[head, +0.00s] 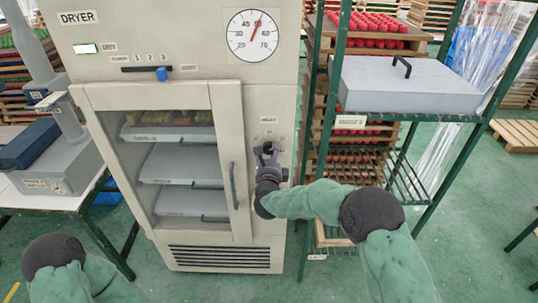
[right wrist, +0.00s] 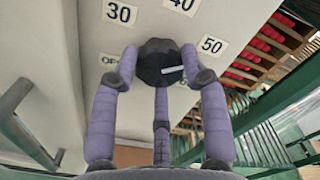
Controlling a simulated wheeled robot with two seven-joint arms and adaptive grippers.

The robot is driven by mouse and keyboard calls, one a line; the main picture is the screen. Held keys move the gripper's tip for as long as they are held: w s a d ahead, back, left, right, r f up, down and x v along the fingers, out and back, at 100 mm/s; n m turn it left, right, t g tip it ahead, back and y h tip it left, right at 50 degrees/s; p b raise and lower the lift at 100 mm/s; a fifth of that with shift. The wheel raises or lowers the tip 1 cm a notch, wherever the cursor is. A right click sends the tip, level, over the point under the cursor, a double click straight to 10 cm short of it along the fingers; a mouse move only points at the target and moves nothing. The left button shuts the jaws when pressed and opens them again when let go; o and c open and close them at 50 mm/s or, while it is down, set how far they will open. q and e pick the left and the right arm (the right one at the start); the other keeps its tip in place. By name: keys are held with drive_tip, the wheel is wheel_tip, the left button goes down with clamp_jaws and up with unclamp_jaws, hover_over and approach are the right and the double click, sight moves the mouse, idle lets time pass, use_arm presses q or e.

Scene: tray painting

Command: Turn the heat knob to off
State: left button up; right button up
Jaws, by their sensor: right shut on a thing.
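The black heat knob (right wrist: 158,62) is on the dryer's cream front panel in the right wrist view. Its white mark lies on the right side of the knob, towards the right fingertip, away from the partly hidden OFF label (right wrist: 109,60) on the left. Labels 30 (right wrist: 119,12), 40 and 50 (right wrist: 212,45) stand around it. My right gripper (head: 268,151) is at the panel beside the door handle, its purple fingers shut around the knob; they show in the right wrist view (right wrist: 160,68). The hand hides the knob in the head view. Only my left arm shows, at lower left.
The dryer (head: 270,220) has a closed glass door with trays inside, a vertical handle (head: 233,186) and a dial (head: 252,36) above. A green rack (head: 327,120) with a grey lidded box (head: 400,85) stands close on the right. A bench is at left.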

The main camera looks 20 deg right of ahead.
drive_tip(key=n+b, duration=0.1)
drive_tip(key=n, duration=0.2)
drive_tip(key=shift+b, duration=0.4)
drive_tip(key=n+b, duration=0.1)
drive_tip(key=n, duration=0.6)
drive_tip(key=shift+n, duration=0.4)
drive_tip(key=n, duration=0.4)
drive_tip(key=shift+p, duration=0.3)
drive_tip(key=n+p, duration=0.1)
drive_tip(key=n, duration=0.4)
drive_tip(key=n+p, duration=0.2)
drive_tip(key=n, duration=0.3)
drive_tip(key=shift+f, duration=0.1)
drive_tip(key=n+p, duration=0.2)
drive_tip(key=n, duration=0.3)
drive_tip(key=shift+n, duration=0.4)
drive_tip(key=shift+f+n+p, duration=0.15)
drive_tip(key=shift+n+p, duration=0.7)
drive_tip(key=shift+n, duration=1.05)
